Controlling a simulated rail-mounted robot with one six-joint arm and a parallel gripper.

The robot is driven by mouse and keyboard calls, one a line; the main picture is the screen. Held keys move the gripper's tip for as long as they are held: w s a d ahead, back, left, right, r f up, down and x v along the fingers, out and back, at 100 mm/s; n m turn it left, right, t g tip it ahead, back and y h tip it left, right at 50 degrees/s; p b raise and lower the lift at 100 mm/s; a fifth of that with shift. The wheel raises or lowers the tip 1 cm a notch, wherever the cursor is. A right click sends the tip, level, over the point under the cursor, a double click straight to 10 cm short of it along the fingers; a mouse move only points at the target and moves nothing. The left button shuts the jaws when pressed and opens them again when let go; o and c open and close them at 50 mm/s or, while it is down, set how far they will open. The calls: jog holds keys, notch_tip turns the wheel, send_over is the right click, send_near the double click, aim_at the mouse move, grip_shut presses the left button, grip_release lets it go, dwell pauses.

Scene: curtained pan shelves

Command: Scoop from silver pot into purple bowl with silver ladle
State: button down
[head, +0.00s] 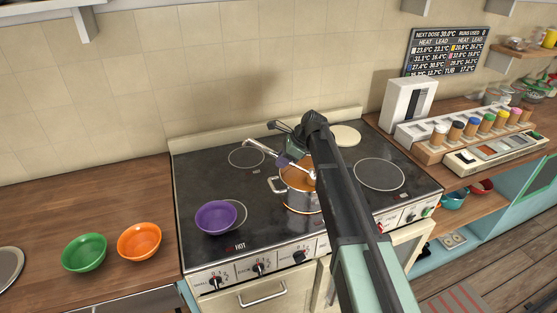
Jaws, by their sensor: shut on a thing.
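The silver pot (294,201) stands on the stove with orange contents showing inside. Its right side is hidden behind my arm. The purple bowl (216,217) sits upright on the stove's front left, left of the pot and apart from it; no food shows in it. The ladle is tilted, with one end up and left and the other running down right over the pot. My arm partly hides the grip; I cannot tell whether the ladle touches the contents.
A green bowl (84,252) and an orange bowl (139,242) sit on the wooden counter at left. The stove top (196,182) is clear behind the purple bowl. A rack of jars (470,132) and a white box (408,100) stand on the right counter.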

notch_tip(320, 180, down, 4)
jog(key=b, duration=0.2)
jog(key=p, duration=1.1)
send_near(268, 148)
jog(key=f, duration=0.2)
jog(key=a+f, duration=0.1)
jog(key=f, duration=0.2)
jog(key=shift+a+f, duration=0.1)
jog(key=shift+f, duration=0.1)
jog(key=a+f+h, duration=0.1)
jog(key=h, duration=0.1)
jog(key=a+f+h+b, duration=0.1)
jog(key=a+f, duration=0.1)
jog(key=shift+w+a+g+h, duration=0.25)
jog(key=shift+a+g+h, duration=0.05)
jog(key=shift+a+h, duration=0.1)
jog(key=shift+a+f+h, duration=0.3)
jog(key=shift+a+h, duration=0.05)
jog(key=shift+h, duration=0.35)
